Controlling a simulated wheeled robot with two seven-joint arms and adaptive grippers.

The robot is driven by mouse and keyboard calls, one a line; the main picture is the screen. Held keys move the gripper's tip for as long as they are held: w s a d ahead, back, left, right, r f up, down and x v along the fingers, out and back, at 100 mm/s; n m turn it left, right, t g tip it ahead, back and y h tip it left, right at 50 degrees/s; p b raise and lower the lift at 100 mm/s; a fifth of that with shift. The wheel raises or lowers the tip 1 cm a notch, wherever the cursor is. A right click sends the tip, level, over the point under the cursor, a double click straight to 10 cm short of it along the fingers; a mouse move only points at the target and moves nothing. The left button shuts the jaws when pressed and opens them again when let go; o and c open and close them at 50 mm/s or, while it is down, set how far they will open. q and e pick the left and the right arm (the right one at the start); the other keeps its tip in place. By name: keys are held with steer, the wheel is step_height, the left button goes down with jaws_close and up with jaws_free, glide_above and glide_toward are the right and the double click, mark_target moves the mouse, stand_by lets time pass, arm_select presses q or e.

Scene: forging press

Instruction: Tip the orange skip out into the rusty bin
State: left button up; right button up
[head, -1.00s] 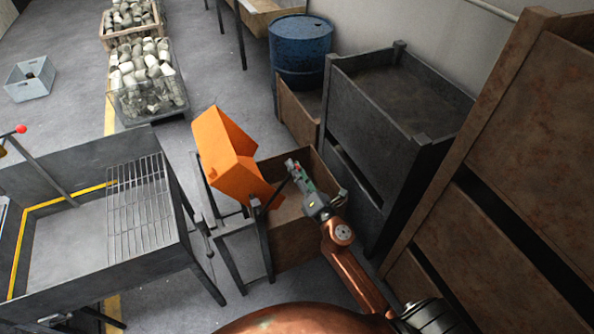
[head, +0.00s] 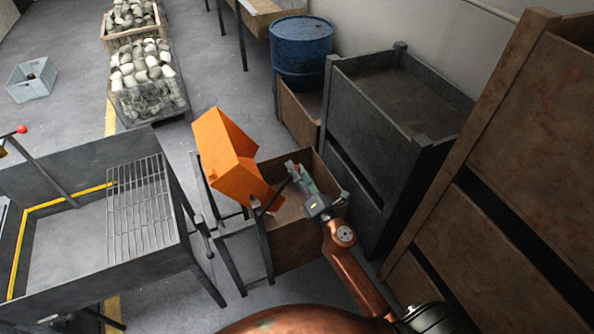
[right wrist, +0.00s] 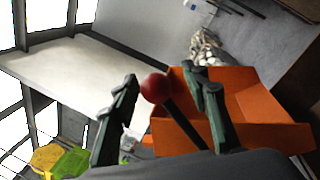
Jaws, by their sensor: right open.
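The orange skip (head: 228,158) hangs tilted on a dark frame (head: 234,240), its lower end at the rusty bin (head: 308,238). It also shows in the right wrist view (right wrist: 262,135). My right gripper (head: 292,170) is above the bin, to the right of the skip. In the right wrist view my right gripper (right wrist: 160,90) is open, with a red ball knob (right wrist: 156,88) on a dark lever between its fingers. I cannot tell whether the fingers touch the knob. The skip's inside is mostly hidden in the head view. My left gripper is not in view.
A dark metal table with a wire grid (head: 140,210) stands left of the skip. Dark stacked crates (head: 375,130) and tall rusty containers (head: 520,130) close off the right. A blue barrel (head: 300,55) stands behind.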

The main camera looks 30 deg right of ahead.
steer(key=s+f, duration=0.2)
steer(key=s, duration=1)
steer(key=shift+d, duration=0.25)
steer(key=shift+w+f, duration=0.1)
step_height(320, 180, down, 33)
steer(key=s+d+m+g+h, duration=0.1)
steer(key=s+d+m+g, duration=0.1)
steer(key=m+g, duration=0.65)
steer(key=s+f+m+g, duration=0.1)
steer(key=s+f+m, duration=0.4)
steer(key=f, duration=0.6)
steer(key=s+f+m+g, duration=0.2)
steer(key=s+f+m, duration=0.1)
steer(key=s+f, duration=0.55)
steer(key=s+f+m+g, duration=0.2)
steer(key=s+f, duration=0.4)
steer(key=s, duration=0.4)
steer(key=s+d+f+m+g, duration=0.1)
steer(key=s+f+m+g, duration=0.2)
steer(key=s+f, duration=0.3)
steer(key=s+f+m+g, duration=0.2)
steer(key=s+f, duration=0.4)
steer(key=s, duration=0.7)
steer(key=shift+s+d+f+m+g, duration=0.25)
steer(key=shift+s+f+m+g, duration=0.1)
steer(key=shift+m, duration=0.3)
